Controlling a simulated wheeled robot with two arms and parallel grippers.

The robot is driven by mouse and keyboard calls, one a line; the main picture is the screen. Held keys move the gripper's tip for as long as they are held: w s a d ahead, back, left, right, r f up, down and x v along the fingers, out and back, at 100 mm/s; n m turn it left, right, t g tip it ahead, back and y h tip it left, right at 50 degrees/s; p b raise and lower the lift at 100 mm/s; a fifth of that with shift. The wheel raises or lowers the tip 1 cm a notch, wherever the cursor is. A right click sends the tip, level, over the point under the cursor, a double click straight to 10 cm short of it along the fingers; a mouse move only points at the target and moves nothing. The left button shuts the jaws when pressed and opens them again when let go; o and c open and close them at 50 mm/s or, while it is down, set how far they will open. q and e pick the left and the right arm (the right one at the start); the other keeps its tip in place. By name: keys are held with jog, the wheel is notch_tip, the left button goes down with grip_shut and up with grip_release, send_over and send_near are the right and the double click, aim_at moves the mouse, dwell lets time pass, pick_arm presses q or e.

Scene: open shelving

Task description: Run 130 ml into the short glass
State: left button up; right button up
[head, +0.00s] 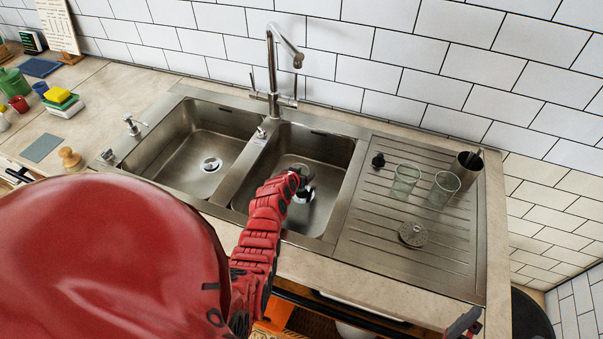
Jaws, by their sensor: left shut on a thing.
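My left gripper (304,184) reaches into the right-hand sink basin (336,154). It is shut on a small pale thing (304,195), mostly hidden by the fingers; I cannot tell clearly if it is a glass. The chrome tap (273,62) stands behind the basins, its spout turned to the right, above and behind my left gripper. No water stream shows. Two clear glasses, one on the left (405,182) and one on the right (443,190), stand on the drainboard. A dark part of my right gripper (464,322) shows at the bottom edge; its jaws are unclear.
The ribbed drainboard (390,250) also holds a dark stopper (378,160), a round strainer (412,234) and a metal cup (467,167). The left basin (185,150) is empty. Sponges (60,97), cups and a wooden knob (69,157) stand on the left counter.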

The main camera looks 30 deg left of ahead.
pick_arm(q)
jog(key=shift+w+f, duration=0.1)
jog(key=shift+f, duration=0.15)
jog(key=o, duration=1.4)
